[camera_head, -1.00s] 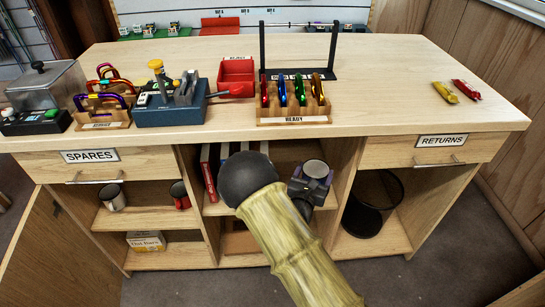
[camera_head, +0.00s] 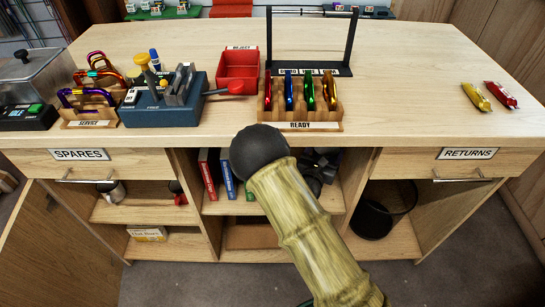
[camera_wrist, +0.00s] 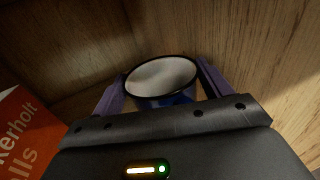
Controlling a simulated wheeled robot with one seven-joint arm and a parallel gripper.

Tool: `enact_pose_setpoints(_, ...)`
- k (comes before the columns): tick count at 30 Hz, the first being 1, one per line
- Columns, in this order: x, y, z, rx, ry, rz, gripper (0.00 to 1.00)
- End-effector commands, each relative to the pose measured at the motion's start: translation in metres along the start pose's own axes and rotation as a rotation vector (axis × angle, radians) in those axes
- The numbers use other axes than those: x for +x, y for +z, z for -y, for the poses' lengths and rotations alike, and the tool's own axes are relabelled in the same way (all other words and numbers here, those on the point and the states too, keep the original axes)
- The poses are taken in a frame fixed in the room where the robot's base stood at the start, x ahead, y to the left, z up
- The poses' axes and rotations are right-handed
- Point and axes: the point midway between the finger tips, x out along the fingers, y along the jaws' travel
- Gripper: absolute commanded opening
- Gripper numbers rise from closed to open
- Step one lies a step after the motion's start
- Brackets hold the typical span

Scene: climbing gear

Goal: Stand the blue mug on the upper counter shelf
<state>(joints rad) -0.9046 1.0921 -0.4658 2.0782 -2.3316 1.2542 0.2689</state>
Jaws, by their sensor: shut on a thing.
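The blue mug (camera_wrist: 178,99) is upright between the purple fingers of my gripper (camera_wrist: 160,76) in the wrist view. Its dark rim and pale inside face the camera. My gripper is shut on it. In the head view, my gripper (camera_head: 318,168) is inside the upper middle compartment of the counter, above the upper shelf (camera_head: 232,208); my arm hides part of it, and I cannot make out the mug there. Wooden walls surround the mug in the wrist view. Whether its base touches the shelf is hidden.
Upright books (camera_head: 208,172) stand at the compartment's left; an orange box (camera_wrist: 25,135) is close left of my gripper in the wrist view. The countertop edge (camera_head: 400,137) is just above. A black bin (camera_head: 378,210) stands in the right compartment.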

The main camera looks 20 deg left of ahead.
Motion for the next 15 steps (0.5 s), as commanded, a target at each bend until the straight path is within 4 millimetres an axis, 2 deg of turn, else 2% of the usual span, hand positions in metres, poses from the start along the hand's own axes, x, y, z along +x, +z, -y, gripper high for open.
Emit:
enact_pose_setpoints(5,0.002,-0.009,0.004,-0.002,-0.006,0.000,0.52)
enact_pose_setpoints(12,0.000,-0.053,0.000,-0.001,0.000,-0.001,0.52)
enact_pose_setpoints(15,-0.001,-0.062,-0.001,-0.001,0.002,0.001,0.52)
